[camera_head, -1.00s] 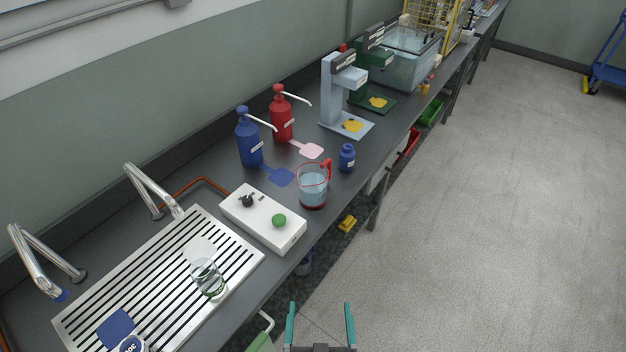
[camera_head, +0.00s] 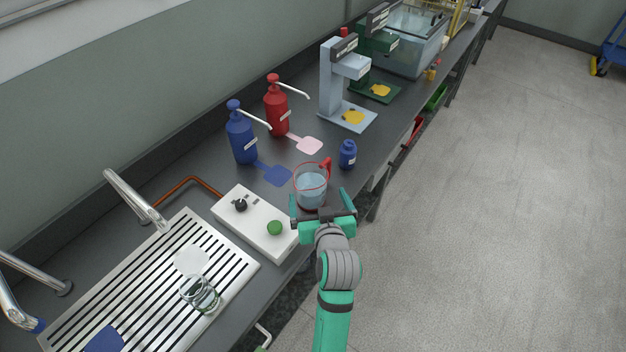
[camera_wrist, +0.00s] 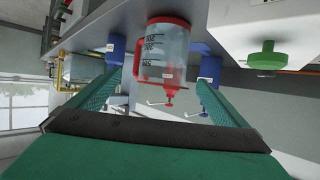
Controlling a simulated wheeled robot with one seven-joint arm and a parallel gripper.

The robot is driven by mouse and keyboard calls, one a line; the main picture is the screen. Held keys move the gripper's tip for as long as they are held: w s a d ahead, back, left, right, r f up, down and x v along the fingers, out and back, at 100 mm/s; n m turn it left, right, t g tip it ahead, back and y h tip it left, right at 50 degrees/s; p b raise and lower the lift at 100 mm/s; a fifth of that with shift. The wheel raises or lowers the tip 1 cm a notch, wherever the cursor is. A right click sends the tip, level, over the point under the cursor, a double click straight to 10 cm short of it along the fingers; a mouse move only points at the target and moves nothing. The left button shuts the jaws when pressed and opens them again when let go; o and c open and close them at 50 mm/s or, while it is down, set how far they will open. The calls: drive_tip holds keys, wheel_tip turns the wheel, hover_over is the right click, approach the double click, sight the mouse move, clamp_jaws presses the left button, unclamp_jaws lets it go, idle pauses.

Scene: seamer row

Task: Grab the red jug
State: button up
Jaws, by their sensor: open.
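The red jug (camera_head: 311,187) is a clear measuring jug with a red rim, red handle and bluish contents. It stands upright near the front edge of the bench, its handle toward the back right in the head view. My gripper (camera_head: 323,197) is open at the jug's near side, its fingers spread to either side. In the wrist view the jug (camera_wrist: 165,52) shows between the two green fingers (camera_wrist: 158,88), with a visible gap on each side. The view is turned over, so the jug's red base is up. I cannot tell how deep it sits between the fingers.
A white control box (camera_head: 254,222) with a green button stands left of the jug. A small blue bottle (camera_head: 347,154) stands close behind right. Blue (camera_head: 242,135) and red (camera_head: 277,106) pump bottles stand behind.

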sight(312, 192)
drive_tip(key=x, duration=0.2)
drive_tip(key=shift+w+a+f, duration=0.1)
drive_tip(key=shift+w+a, duration=0.1)
drive_tip(key=shift+w, duration=0.05)
drive_tip(key=shift+w+a+f, duration=0.4)
drive_tip(key=shift+w+a, duration=0.05)
drive_tip(key=shift+w, duration=0.2)
drive_tip(key=shift+r+x, duration=0.15)
drive_tip(key=shift+x, duration=1.2)
drive_tip(key=shift+r+x, duration=0.2)
drive_tip(key=shift+x, duration=1.1)
drive_tip(key=shift+w+d, duration=0.1)
drive_tip(key=shift+w, duration=0.1)
drive_tip(key=c, duration=1.2)
drive_tip(key=shift+r, duration=0.1)
drive_tip(key=c, duration=0.5)
drive_tip(key=shift+o, duration=0.2)
drive_tip(key=shift+r, duration=0.1)
